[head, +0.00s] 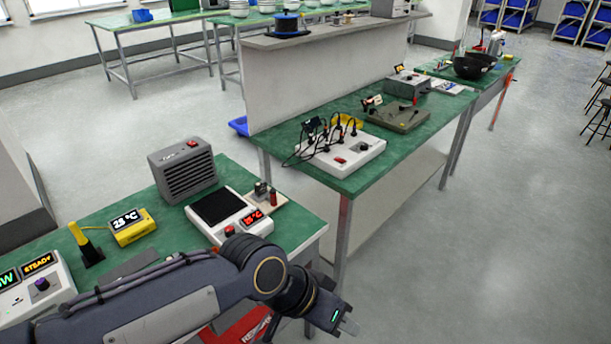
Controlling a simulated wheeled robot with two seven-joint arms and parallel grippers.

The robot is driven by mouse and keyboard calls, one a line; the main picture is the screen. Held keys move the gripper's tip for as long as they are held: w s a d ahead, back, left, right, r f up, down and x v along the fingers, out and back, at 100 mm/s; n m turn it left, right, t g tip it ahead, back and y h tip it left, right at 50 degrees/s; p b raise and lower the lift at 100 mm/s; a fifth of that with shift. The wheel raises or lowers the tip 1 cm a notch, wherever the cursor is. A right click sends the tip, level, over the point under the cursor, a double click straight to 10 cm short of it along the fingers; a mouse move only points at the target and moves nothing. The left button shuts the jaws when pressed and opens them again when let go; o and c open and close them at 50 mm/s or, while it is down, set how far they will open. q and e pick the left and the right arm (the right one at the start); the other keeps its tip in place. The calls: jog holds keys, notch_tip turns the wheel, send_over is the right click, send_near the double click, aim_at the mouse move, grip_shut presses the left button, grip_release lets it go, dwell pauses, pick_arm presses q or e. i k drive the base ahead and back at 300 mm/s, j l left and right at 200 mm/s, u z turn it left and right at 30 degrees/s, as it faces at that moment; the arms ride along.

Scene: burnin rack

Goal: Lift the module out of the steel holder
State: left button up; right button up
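A small grey metal fixture (261,188) stands on a pale board at the right end of the near green bench, and looks like the steel holder. A small red part (273,197) is at its right side. At this size I cannot tell whether a module sits in it. My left gripper (349,326) is low in the view, past the bench's front right corner and well apart from the fixture. Its fingertips are small and seen from an angle, so I cannot tell whether they are open. My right gripper is not in view.
A hot plate (214,208) with a red display stands left of the fixture, and a grey heater box (182,171) behind it. A yellow thermometer (133,228) and a yellow-handled tool in a black stand (82,246) are farther left. Another green bench (360,178) holds a white power unit (341,153).

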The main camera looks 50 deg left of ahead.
aim_at(261, 186)
jog(key=i+u, duration=0.2)
jog(key=i, duration=0.25)
jog(key=i+l+u, duration=0.25)
jog(key=i, duration=0.2)
jog(key=i+u, duration=0.15)
jog(key=u, duration=0.25)
jog(key=i+l+u, duration=0.1)
jog(key=u, duration=0.35)
jog(key=i+l+u, duration=0.1)
jog(key=u, duration=0.3)
jog(key=i+l+u, duration=0.2)
jog(key=u, duration=0.25)
jog(key=i+u, duration=0.15)
jog(key=u, duration=0.3)
jog(key=i+l+u, duration=0.1)
jog(key=u, duration=0.35)
jog(key=i+l+u, duration=0.1)
jog(key=u, duration=0.3)
jog(key=i+l+u, duration=0.1)
jog(key=l+u, duration=0.15)
jog(key=u, duration=0.2)
jog(key=l+u, duration=0.15)
jog(key=u, duration=0.3)
jog(key=i+l+u, duration=0.1)
jog(key=l+u, duration=0.15)
jog(key=u, duration=0.2)
